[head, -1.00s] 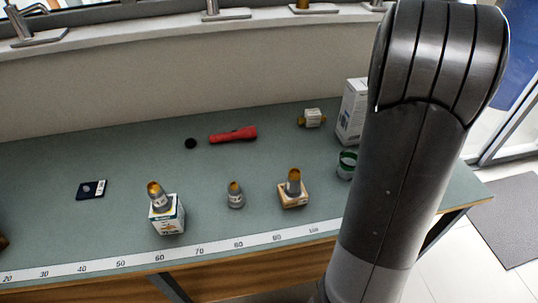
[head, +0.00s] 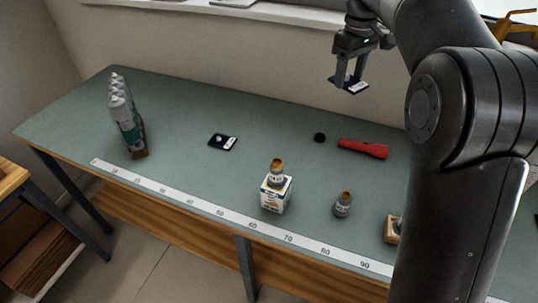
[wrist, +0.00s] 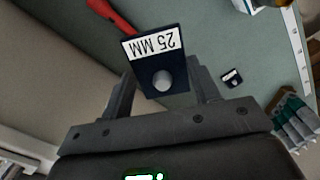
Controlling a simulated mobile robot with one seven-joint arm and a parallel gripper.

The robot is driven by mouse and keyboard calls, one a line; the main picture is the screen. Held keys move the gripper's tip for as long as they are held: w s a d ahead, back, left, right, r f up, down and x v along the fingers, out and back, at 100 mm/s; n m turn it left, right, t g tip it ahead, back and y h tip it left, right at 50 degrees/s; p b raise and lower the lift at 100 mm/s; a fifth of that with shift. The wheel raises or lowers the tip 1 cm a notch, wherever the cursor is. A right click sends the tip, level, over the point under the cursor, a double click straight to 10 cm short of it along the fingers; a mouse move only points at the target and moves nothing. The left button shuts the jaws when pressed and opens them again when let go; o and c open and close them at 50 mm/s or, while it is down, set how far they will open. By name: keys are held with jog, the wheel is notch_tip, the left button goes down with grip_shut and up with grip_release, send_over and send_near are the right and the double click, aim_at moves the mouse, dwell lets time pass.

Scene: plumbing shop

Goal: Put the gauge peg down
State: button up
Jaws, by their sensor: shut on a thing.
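My gripper (head: 349,78) is shut on the gauge peg (head: 357,87), a dark blue plate with a white label, and holds it in the air above the back part of the bench. In the wrist view the gauge peg (wrist: 155,62) sits between the fingers of my gripper (wrist: 163,88). Its label reads "25 MM" upside down, and a round grey knob stands out from its face. A similar dark plate with a white label (head: 222,142) lies flat on the green bench (head: 180,105); it also shows in the wrist view (wrist: 232,78).
A red flashlight (head: 363,148) and a black disc (head: 319,137) lie below my gripper. A white box (head: 276,194) carries a small fitting (head: 277,172). Another fitting (head: 343,205) stands nearby. Bare bench lies between.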

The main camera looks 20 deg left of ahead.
jog(key=s+a+n, duration=0.2)
jog(key=s+a, duration=0.2)
jog(key=a, duration=0.6)
send_over(264, 154)
notch_tip(264, 154, down, 25)
jog(key=shift+d+r, duration=0.1)
jog(key=shift+d, duration=0.05)
jog(key=shift+f, duration=2.05)
jog(key=shift+f, duration=0.1)
jog(key=o, duration=1.2)
jog(key=shift+f, duration=0.1)
notch_tip(264, 154, up, 12)
jog(key=shift+r, duration=0.2)
